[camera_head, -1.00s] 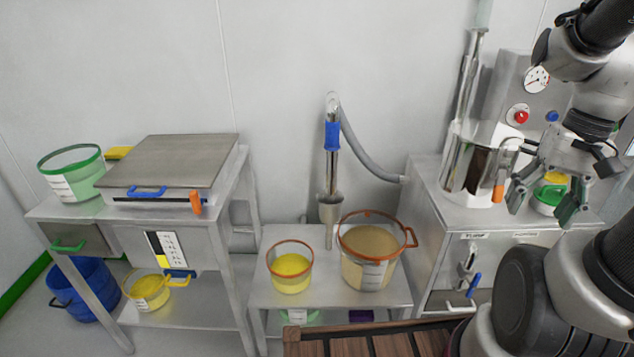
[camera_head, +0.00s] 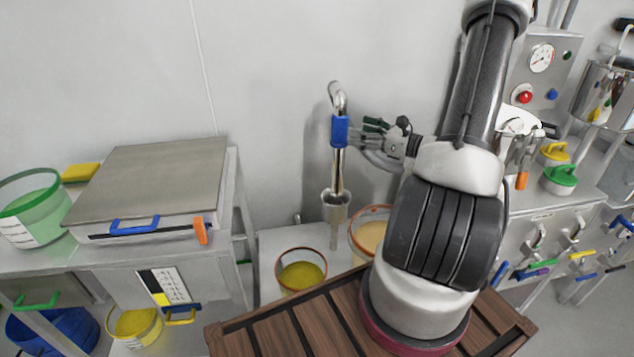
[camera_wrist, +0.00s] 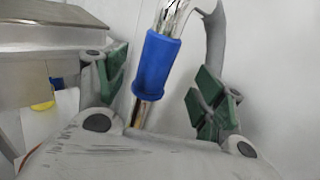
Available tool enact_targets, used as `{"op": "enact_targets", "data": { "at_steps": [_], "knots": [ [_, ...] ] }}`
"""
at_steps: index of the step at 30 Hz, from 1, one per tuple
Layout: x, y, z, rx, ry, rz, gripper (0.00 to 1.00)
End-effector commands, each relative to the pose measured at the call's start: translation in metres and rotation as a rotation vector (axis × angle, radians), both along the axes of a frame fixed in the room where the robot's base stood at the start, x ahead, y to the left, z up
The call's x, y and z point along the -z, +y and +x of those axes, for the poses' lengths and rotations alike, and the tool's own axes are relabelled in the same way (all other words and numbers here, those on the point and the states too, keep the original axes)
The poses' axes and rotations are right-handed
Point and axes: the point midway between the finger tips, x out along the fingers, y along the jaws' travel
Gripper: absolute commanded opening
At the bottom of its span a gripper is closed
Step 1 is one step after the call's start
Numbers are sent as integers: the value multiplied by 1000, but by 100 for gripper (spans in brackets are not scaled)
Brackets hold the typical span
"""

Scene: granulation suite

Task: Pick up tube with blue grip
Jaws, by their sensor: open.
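The metal tube with the blue grip (camera_head: 340,131) stands upright near the wall, its lower end in a metal funnel-like holder (camera_head: 335,206). My gripper (camera_head: 366,131) is at the height of the blue grip, on its right side. In the wrist view the blue grip (camera_wrist: 156,64) lies between the two green-padded fingers of my gripper (camera_wrist: 165,92), with a gap visible on each side. The fingers are open and hold nothing. The tube's lower part is hidden by my gripper's body in the wrist view.
A grey hose (camera_wrist: 214,40) runs from the tube's top, close to the right finger. Below stand a tub of yellow powder (camera_head: 301,273) and a larger orange-rimmed tub (camera_head: 366,236), partly hidden by my arm. A bench with a flat metal plate (camera_head: 150,185) is at left.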

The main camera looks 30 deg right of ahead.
Motion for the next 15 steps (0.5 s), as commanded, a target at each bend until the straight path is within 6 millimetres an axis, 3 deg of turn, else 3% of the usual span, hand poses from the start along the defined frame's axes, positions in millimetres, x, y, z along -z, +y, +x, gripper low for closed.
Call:
{"op": "enact_targets", "data": {
  "at_steps": [15],
  "knots": [
    [0, 35, 56, 2, -10, 27, 69]
  ]
}}
